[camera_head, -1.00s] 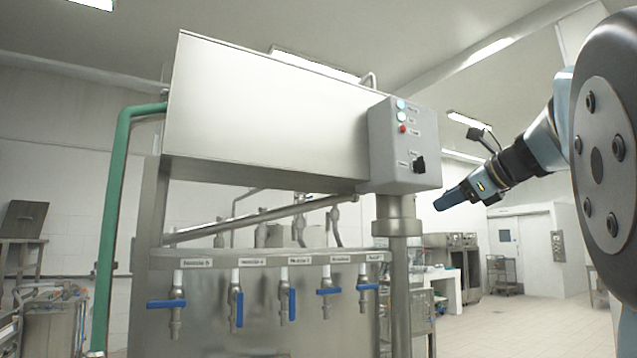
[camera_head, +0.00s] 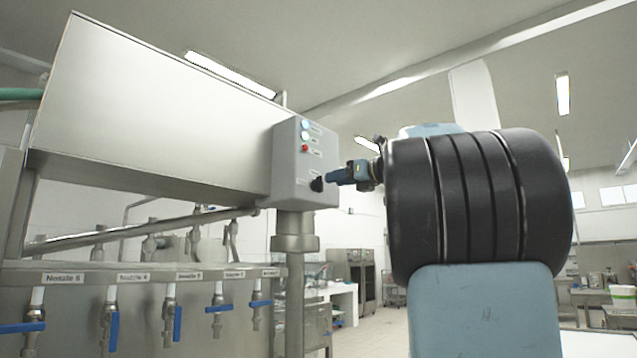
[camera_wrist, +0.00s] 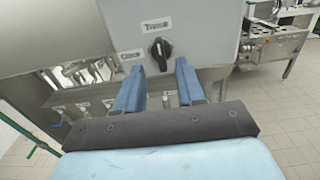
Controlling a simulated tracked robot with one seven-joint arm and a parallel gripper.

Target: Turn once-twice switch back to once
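The once-twice switch is a black rotary knob (camera_wrist: 160,50) on the grey control box. In the wrist view a label reading "Twice" sits above it and one reading "Once" to its left. The knob's grip bar stands roughly upright, toward "Twice". In the head view the knob (camera_head: 317,184) is low on the box's face. My gripper (camera_wrist: 160,68) is open, its two blue fingers on either side of and just short of the knob. In the head view my gripper (camera_head: 332,177) is right beside the knob; contact cannot be told.
The control box (camera_head: 291,165) also carries blue, green and red buttons above the knob. A large steel tank (camera_head: 150,110) adjoins it on the left. A steel pipe post (camera_head: 295,270) and several blue-handled nozzles (camera_head: 219,308) are below. Open floor lies to the right.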

